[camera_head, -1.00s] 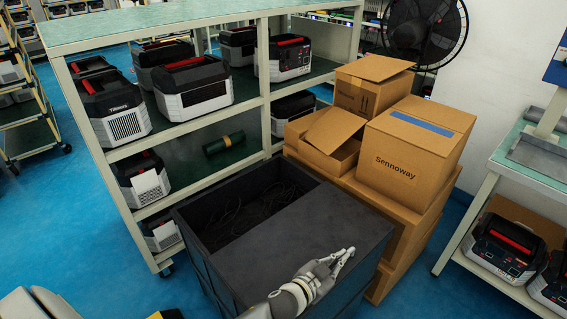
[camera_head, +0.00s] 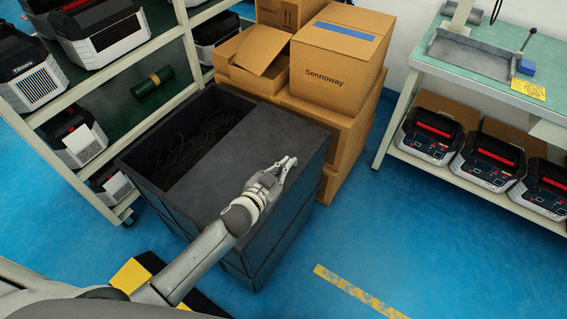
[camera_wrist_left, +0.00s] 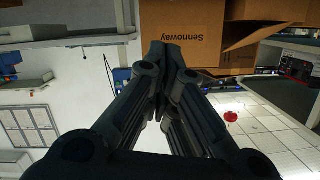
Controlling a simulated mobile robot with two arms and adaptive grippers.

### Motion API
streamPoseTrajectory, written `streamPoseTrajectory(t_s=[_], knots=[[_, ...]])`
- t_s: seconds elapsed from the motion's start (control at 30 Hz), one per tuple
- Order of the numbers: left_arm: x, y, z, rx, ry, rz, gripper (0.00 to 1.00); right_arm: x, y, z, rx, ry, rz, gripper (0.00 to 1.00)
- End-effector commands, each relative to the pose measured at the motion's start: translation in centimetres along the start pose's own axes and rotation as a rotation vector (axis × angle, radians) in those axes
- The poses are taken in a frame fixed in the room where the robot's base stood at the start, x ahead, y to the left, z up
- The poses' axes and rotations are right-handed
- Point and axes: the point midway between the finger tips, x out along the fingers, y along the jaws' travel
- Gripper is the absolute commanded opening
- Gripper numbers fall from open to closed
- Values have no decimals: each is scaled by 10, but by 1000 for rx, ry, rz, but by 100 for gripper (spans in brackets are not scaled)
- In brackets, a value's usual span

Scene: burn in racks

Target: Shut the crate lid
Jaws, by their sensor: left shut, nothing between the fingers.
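The dark grey crate (camera_head: 215,222) stands on the blue floor in the middle of the head view. Its flat lid (camera_head: 245,140) covers the right part of the top. The left part is open and shows dark cables (camera_head: 195,140) inside. My left gripper (camera_head: 289,163) is over the lid near its right edge, with its fingers together and empty. I cannot tell whether it touches the lid. The closed fingers also show in the left wrist view (camera_wrist_left: 172,50). My right gripper is in neither view.
Cardboard boxes (camera_head: 335,60) are stacked right behind the crate. A shelf rack with machines (camera_head: 105,30) stands close on the left. A workbench (camera_head: 480,75) is at the right. Blue floor is free to the crate's right, with a yellow stripe (camera_head: 355,290).

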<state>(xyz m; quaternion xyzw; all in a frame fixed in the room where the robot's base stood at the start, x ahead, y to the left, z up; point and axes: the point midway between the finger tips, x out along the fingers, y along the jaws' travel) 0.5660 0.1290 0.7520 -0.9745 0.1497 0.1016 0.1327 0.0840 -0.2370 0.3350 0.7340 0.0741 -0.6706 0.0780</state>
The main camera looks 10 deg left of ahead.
Motion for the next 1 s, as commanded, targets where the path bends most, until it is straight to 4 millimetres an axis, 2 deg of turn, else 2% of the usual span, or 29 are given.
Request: streamPoseTrajectory(t_s=[0.2, 0.4, 0.6, 0.87, 1.0], knots=[[-42, 0, 4, -1, -4, 0, 0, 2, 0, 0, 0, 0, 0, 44], [-69, 0, 3, 1, -3, 0, 0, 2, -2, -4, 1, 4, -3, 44], [-83, 0, 2, 0, -2, -1, 0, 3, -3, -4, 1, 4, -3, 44], [-85, -1, 2, -2, -5, -4, 0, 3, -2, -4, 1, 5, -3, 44], [-91, -7, 6, -23, -64, -42, 0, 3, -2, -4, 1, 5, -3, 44]])
